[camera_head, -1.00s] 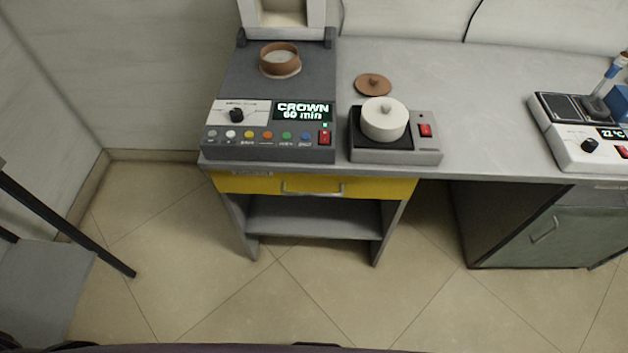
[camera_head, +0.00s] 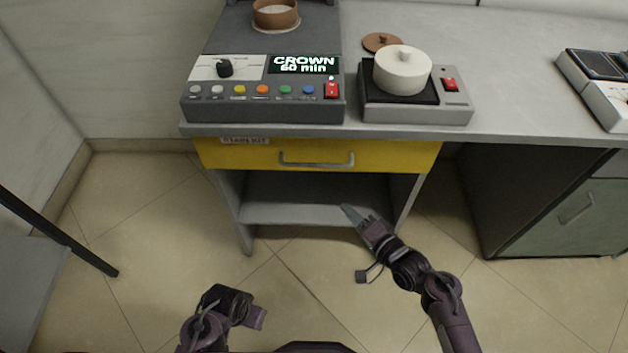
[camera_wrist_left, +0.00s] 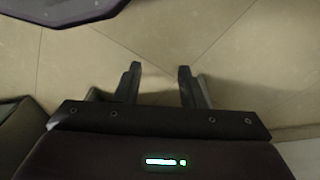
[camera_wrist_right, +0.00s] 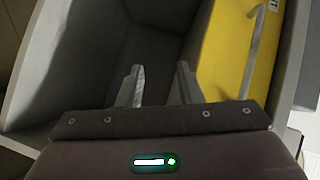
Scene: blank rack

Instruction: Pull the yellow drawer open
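The yellow drawer (camera_head: 380,156) is shut under the grey worktop, with a grey bar handle (camera_head: 316,160) on its front. In the right wrist view the drawer front (camera_wrist_right: 231,62) and its handle (camera_wrist_right: 254,50) lie to the right of the fingers. My right gripper (camera_head: 352,216) is below the drawer, in front of the open shelf, apart from the handle. Its fingers (camera_wrist_right: 159,86) are spread with nothing between them. My left arm is low at the front left in the head view. My left gripper's fingers (camera_wrist_left: 159,78) are spread and empty above the floor.
On the worktop (camera_head: 520,110) stand a dark control box (camera_head: 262,110) and a small hot plate (camera_head: 415,112) with a white lidded pot (camera_head: 402,70). A grey shelf (camera_head: 300,212) is below the drawer. A green-grey cabinet (camera_head: 560,215) stands right. The floor in front is clear.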

